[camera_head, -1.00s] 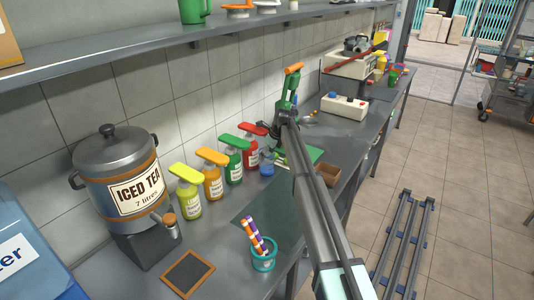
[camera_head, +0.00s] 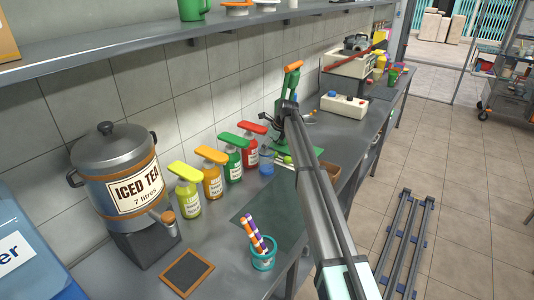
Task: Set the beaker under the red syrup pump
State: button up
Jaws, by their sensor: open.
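The red syrup pump (camera_head: 249,151) is a red bottle with a flat red top, standing at the far end of a row of pump bottles along the wall. The beaker (camera_head: 266,161) looks like a small bluish clear vessel. It stands upright on the counter just right of the red bottle, close to it; I cannot tell whether it is directly below the spout. My arm reaches over the counter to the right of the beaker.
Green (camera_head: 231,160), orange (camera_head: 211,174) and yellow (camera_head: 186,192) pumps stand left of the red one. A green press (camera_head: 284,147) is behind my arm. A teal cup of straws (camera_head: 263,257), a slate (camera_head: 187,272) and an iced tea dispenser (camera_head: 120,180) are nearer. A shelf (camera_head: 200,43) overhangs.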

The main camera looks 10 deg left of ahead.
jog(key=b+v, duration=0.1)
jog(key=v, duration=0.7)
